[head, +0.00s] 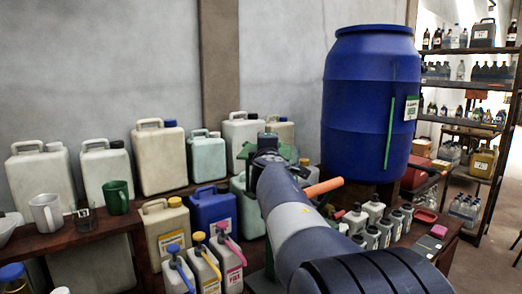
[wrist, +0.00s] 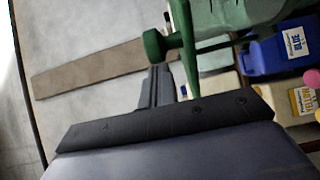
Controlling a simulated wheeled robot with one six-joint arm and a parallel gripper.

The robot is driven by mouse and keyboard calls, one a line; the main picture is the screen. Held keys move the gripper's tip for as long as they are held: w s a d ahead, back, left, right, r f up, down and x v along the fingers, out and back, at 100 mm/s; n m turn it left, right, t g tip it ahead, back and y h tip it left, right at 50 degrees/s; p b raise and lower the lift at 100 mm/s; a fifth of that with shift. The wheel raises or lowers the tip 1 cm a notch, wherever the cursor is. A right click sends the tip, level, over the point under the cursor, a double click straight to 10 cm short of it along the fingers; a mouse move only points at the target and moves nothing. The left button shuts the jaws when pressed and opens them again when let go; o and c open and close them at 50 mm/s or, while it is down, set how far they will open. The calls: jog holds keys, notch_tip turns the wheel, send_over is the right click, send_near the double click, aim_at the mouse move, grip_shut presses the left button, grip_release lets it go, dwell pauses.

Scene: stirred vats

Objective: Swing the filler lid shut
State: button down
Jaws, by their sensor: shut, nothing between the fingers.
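A green fixture (wrist: 230,18) fills the upper right of the wrist view, with a round knob (wrist: 155,45) and a thin upright edge beside it. Its green parts (head: 287,152) also show around my gripper in the head view, mostly hidden by my arm. I cannot tell which part is the filler lid or how far open it stands. My gripper (head: 268,140) is shut and empty, close to the green fixture. In the wrist view, my gripper (wrist: 158,85) is just below the knob; I cannot tell whether it touches.
An orange cylinder (head: 325,187) sticks out right of my arm. A big blue barrel (head: 370,100) stands behind right. Pale jerrycans (head: 160,158), a blue can (head: 211,212) and pump bottles (head: 203,262) crowd the left. Small bottles (head: 374,210) stand at right.

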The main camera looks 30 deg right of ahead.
jog(key=d+y+p, duration=0.1)
jog(key=d, duration=0.1)
jog(key=d+n+t+y+p, duration=0.1)
jog(key=d, duration=0.2)
jog(key=shift+s+r+p, duration=0.15)
jog(key=shift+p, duration=0.15)
jog(key=w+d+p, duration=0.3)
jog(key=d+p, duration=0.2)
jog(key=d, duration=0.4)
jog(key=shift+w+d, duration=0.25)
jog(key=shift+w, duration=0.05)
jog(key=shift+r+p, duration=0.2)
jog(key=shift+p, duration=0.1)
